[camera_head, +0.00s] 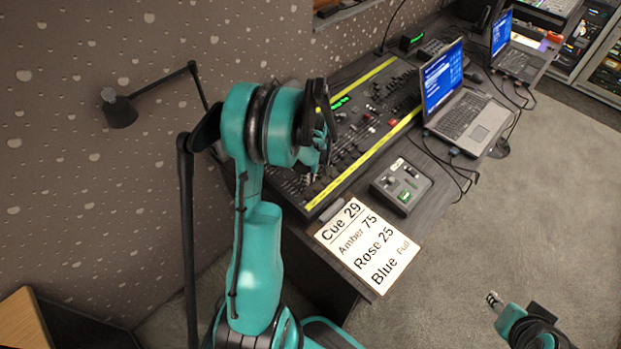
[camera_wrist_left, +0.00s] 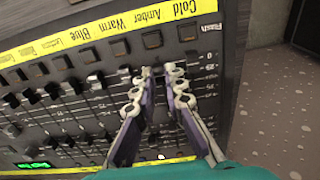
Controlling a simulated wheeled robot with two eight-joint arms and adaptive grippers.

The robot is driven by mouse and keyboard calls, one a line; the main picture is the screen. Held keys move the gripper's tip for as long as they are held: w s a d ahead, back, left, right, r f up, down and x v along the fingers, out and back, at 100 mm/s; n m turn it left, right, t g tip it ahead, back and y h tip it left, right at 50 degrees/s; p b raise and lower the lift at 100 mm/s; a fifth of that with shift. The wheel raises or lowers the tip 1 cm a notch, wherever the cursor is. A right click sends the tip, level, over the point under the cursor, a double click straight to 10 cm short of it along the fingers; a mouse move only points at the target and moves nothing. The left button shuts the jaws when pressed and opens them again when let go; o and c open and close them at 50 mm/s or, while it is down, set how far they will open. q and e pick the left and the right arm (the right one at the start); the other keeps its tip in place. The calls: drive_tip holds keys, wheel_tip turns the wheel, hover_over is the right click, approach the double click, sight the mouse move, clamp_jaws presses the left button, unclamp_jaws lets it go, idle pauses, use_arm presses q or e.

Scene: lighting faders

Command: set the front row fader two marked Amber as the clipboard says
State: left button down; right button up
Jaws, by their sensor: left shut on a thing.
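The lighting desk (camera_head: 340,185) has yellow label strips and many small faders. In the left wrist view, the strip (camera_wrist_left: 85,38) shows names including Cold, Amber, Warm and Blue. My left gripper (camera_head: 318,172) is over the desk's near end. In the wrist view its fingers (camera_wrist_left: 160,72) are shut around a fader cap in line with the Amber label (camera_wrist_left: 146,17). The fingers hide most of that cap, and its exact scale mark is unclear. My right gripper (camera_head: 495,300) is off the desk at lower right.
Neighbouring fader caps (camera_wrist_left: 95,80) stand close to the left fingers. A small control box (camera_head: 401,187) sits beside the desk. Two laptops, an open one (camera_head: 465,118) nearer and another (camera_head: 522,62) behind, stand with cables. A lamp (camera_head: 120,110) is at left.

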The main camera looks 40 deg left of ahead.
sight(300, 177)
use_arm(q)
drive_tip(key=shift+w+a+r, duration=0.1)
drive_tip(key=shift+a, duration=0.85)
drive_tip(key=shift+w+a+r, duration=0.1)
drive_tip(key=shift+a, duration=0.8)
drive_tip(key=c, duration=1.8)
unclamp_jaws()
drive_tip(key=shift+c, duration=0.2)
drive_tip(key=shift+r+p, duration=0.8)
drive_tip(key=shift+r, duration=0.5)
wheel_tip(300, 177, up, 12)
drive_tip(key=d, duration=0.1)
drive_tip(key=shift+f, duration=0.1)
